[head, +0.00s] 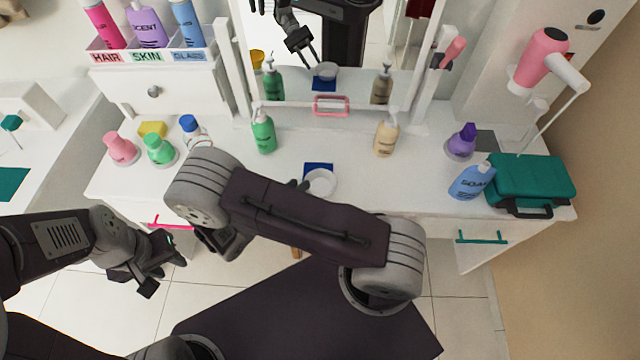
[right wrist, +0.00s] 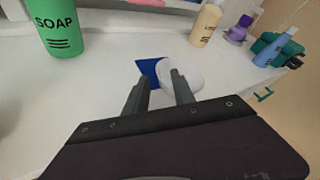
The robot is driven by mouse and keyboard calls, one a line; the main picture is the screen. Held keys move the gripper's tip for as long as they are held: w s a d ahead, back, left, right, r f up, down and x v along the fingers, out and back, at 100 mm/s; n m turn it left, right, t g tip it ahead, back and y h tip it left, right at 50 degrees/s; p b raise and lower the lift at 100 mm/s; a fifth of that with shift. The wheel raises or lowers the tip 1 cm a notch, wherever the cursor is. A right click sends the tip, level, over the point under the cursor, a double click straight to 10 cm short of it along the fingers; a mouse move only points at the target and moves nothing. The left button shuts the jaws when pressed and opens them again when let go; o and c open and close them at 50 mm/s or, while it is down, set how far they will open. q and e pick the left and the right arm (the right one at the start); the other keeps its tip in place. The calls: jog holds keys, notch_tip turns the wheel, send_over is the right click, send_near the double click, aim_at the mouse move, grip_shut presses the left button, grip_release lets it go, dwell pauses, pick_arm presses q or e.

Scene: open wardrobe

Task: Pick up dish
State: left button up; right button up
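The dish (head: 321,183) is a small round white bowl on the vanity counter, on or beside a blue square mat (head: 318,167). In the right wrist view the dish (right wrist: 190,80) lies just beyond my right gripper (right wrist: 160,88), whose fingers are apart with nothing held. The right finger overlaps the dish in the picture; the left finger is in front of the blue mat (right wrist: 149,68). Contact cannot be told. In the head view my right arm hides most of that gripper. My left gripper (head: 160,272) is open and empty, below the counter's front edge at left.
A green soap bottle (head: 263,132) and a beige lotion bottle (head: 386,136) stand behind the dish. A blue soap bottle (head: 471,182), a purple bottle (head: 462,142) and a teal case (head: 532,184) are at right. A mirror (head: 340,50) stands behind. The counter around the dish is clear.

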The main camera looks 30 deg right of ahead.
aim_at(311, 173)
jog(key=x, duration=0.4)
jog(key=shift+w+f, duration=0.2)
jog(key=shift+s, duration=0.1)
jog(key=shift+c, duration=0.9)
grip_shut()
jog(key=shift+r, duration=0.15)
jog(key=shift+r, duration=0.3)
jog(key=r, duration=0.4)
jog(key=shift+s+d+p, duration=0.1)
jog(key=shift+s+p, duration=0.15)
jog(key=shift+p, duration=0.15)
jog(key=s+d+r+p, duration=0.4)
jog(key=s+d+r, duration=0.1)
jog(key=s, duration=0.4)
jog(key=shift+s+d+r, duration=0.25)
jog(key=shift+d+r, duration=0.15)
jog(key=shift+r, duration=0.25)
